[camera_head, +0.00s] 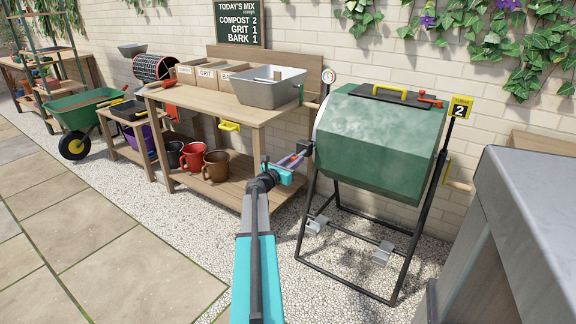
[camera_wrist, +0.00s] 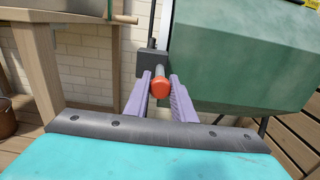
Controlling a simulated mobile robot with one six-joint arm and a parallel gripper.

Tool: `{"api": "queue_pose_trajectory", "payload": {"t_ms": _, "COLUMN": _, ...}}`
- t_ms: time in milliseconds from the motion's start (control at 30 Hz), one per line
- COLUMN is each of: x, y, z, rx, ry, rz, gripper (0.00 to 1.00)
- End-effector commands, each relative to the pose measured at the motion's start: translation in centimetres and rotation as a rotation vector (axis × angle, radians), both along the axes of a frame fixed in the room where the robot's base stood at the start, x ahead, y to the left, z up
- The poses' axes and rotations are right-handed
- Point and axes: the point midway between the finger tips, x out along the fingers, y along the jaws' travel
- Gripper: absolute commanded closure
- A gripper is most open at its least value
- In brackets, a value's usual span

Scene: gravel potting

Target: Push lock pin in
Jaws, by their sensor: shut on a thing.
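The lock pin (camera_wrist: 159,86) has a round orange-red knob and a short grey shaft that runs into a dark block (camera_wrist: 148,62) at the left side of the green compost drum (camera_wrist: 225,60). My gripper (camera_head: 294,160) is at this side of the drum (camera_head: 375,145), and its two purple fingers are shut on the lock pin, one on either side of the knob. In the head view the dark block (camera_head: 305,147) shows just beyond my fingers, and the pin is mostly hidden by them. How deep the pin sits in the block I cannot tell.
The drum stands on a black frame (camera_head: 346,293) over gravel. A wooden potting bench (camera_head: 262,113) with a grey tray (camera_head: 268,92) and crates is close on the left. A grey-topped block (camera_head: 530,200) stands at the right. Paving (camera_head: 130,265) at the front left is clear.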

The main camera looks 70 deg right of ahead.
Motion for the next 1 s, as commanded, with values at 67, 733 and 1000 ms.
{"api": "queue_pose_trajectory", "payload": {"t_ms": 67, "x": 0.0, "y": -0.3, "z": 0.0, "rx": 0.000, "ry": 0.000, "rz": 0.002, "gripper": 0.93}}
{"api": "queue_pose_trajectory", "payload": {"t_ms": 733, "x": -0.3, "y": -1.9, "z": 0.0, "rx": 0.000, "ry": 0.000, "rz": 0.002, "gripper": 0.93}}
{"api": "queue_pose_trajectory", "payload": {"t_ms": 1000, "x": -0.5, "y": -2.6, "z": 0.0, "rx": 0.000, "ry": 0.000, "rz": 0.003, "gripper": 0.93}}
